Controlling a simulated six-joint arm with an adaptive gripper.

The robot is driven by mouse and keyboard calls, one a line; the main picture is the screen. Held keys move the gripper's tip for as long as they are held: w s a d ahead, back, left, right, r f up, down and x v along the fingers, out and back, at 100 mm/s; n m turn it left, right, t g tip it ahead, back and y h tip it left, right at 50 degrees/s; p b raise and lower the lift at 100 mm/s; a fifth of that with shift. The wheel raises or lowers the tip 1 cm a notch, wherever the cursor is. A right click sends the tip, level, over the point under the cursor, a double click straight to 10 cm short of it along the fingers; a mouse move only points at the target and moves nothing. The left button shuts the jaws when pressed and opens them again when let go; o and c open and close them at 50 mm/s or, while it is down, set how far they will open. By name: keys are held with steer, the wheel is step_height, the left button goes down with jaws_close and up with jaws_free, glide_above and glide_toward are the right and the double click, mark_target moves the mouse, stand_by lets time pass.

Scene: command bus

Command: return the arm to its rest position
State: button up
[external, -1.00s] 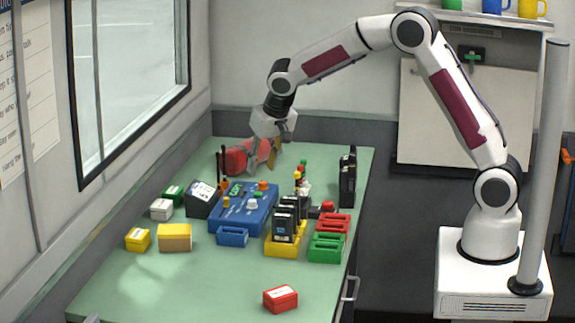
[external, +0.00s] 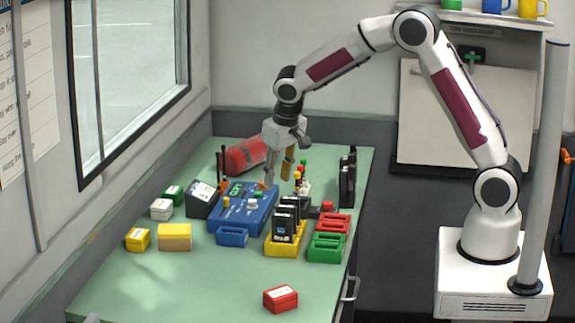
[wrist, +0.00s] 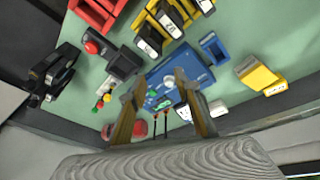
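My arm is stretched out from its white base over the green table (external: 120,280). My gripper (external: 279,176) hangs above the far right part of the blue control box (external: 243,216), close to the red cylinder (external: 243,156). In the wrist view my gripper (wrist: 160,105) has its two fingers apart with nothing held between them. The blue box (wrist: 182,70) shows beyond and between the fingertips there. Exact clearance above the box is hard to tell.
Black radios stand in a yellow rack (external: 285,248) and at the right edge (external: 347,180). Red and green holders (external: 326,247), yellow blocks (external: 174,237) and a red box (external: 280,298) sit around. A grey pole (external: 540,165) stands beside my base. The front left table is clear.

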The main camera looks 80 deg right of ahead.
steer(key=s+a+r+n+t+y, duration=0.1)
steer(key=s+a+r, duration=0.3)
steer(key=s, duration=0.6)
steer(key=s+a+r+n+t, duration=0.1)
steer(key=s+a+r+n, duration=0.2)
steer(key=s, duration=0.8)
steer(key=s+a+r+n+t+y, duration=0.1)
steer(key=s+a+r+n, duration=0.1)
steer(key=s+a+r, duration=0.5)
steer(key=shift+s+a+r+n+t+y, duration=0.3)
steer(key=shift+s+a, duration=0.45)
steer(key=shift+s, duration=1.45)
steer(key=shift+f, duration=0.1)
